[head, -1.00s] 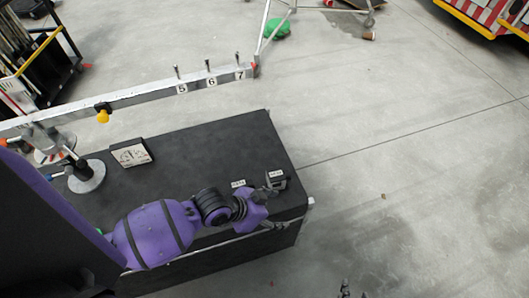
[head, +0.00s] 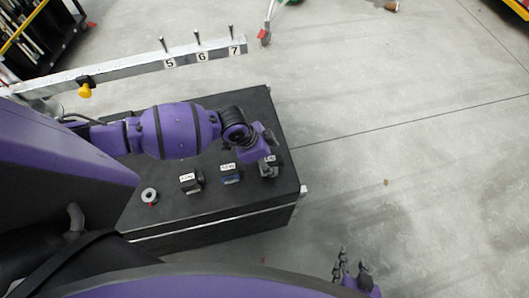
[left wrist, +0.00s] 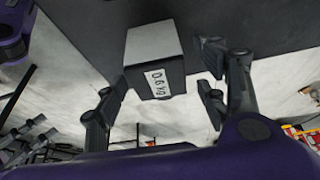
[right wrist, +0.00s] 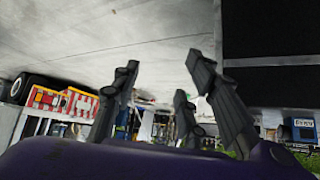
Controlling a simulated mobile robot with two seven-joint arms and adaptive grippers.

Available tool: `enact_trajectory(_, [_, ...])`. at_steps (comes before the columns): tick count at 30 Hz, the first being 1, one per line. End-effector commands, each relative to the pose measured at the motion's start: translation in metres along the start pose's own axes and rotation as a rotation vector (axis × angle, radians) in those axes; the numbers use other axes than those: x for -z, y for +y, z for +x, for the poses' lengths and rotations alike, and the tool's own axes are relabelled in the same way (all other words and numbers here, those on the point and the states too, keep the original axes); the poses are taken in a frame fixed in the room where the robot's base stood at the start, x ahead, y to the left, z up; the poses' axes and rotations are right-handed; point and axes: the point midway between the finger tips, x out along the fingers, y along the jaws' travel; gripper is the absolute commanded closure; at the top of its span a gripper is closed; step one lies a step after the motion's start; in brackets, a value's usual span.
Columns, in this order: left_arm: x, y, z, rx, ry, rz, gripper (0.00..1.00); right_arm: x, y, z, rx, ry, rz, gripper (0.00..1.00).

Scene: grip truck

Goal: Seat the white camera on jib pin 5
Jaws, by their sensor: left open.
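Pin 5 (head: 165,45) stands bare on the jib beam (head: 130,62), left of pin 6 and pin 7. A small block (head: 268,168) with a weight label sits near the right end of the dark case top. It shows in the left wrist view as a pale-topped black block (left wrist: 153,46); it looks like the white camera, though I cannot be sure. My left gripper (head: 267,155) is open around it, with fingers on both sides and gaps visible. My right gripper (head: 352,276) is open and empty over the floor at the lower right; it shows in the right wrist view (right wrist: 160,85).
A yellow knob (head: 84,90) hangs under the beam.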

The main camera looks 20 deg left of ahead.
Motion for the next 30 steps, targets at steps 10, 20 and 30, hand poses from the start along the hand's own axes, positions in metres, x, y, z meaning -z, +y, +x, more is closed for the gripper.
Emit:
enact_trajectory(10, [0.0,0.0,0.009,0.001,0.001,0.001,0.34,0.016,0.003,0.005,0.003,0.028,-0.018,0.6])
enact_trajectory(20, [0.0,0.0,0.009,0.001,0.001,0.0,0.7,0.014,0.003,0.004,0.002,0.025,-0.015,0.6])
enact_trajectory(30, [0.0,0.0,0.009,0.001,0.001,0.0,0.65,0.008,0.001,0.002,0.0,0.015,-0.002,0.6])
